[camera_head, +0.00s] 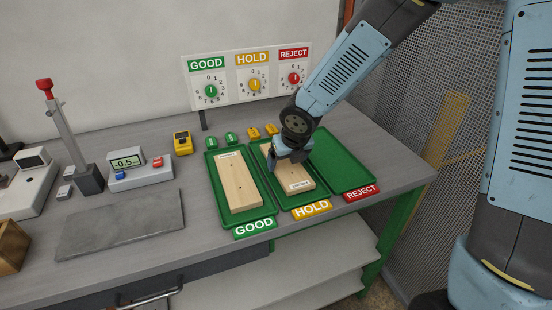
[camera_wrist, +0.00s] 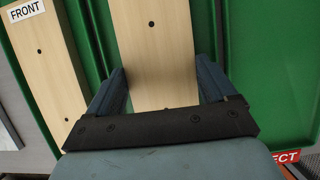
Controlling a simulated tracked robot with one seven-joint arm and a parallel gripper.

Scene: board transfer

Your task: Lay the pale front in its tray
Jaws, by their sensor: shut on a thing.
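A pale wooden board (camera_head: 283,178) with dark holes and a small white label lies within the outline of the green HOLD tray (camera_head: 314,198). The label is too small to read. My gripper (camera_head: 287,156) is shut on this board, its fingers on both long sides in the wrist view (camera_wrist: 161,80). The wrist hides part of the board, and I cannot tell if it touches the tray floor. A second pale board (camera_head: 241,185) lies in the green GOOD tray (camera_head: 219,201); its label reads FRONT in the wrist view (camera_wrist: 26,10).
The green REJECT tray (camera_head: 350,169) on the right is empty. A panel (camera_head: 247,75) with three dials stands behind the trays. A gauge reading -0.5 (camera_head: 140,172), a yellow device (camera_head: 182,143) and a grey plate (camera_head: 118,225) are to the left. A mesh screen (camera_head: 425,110) stands on the right.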

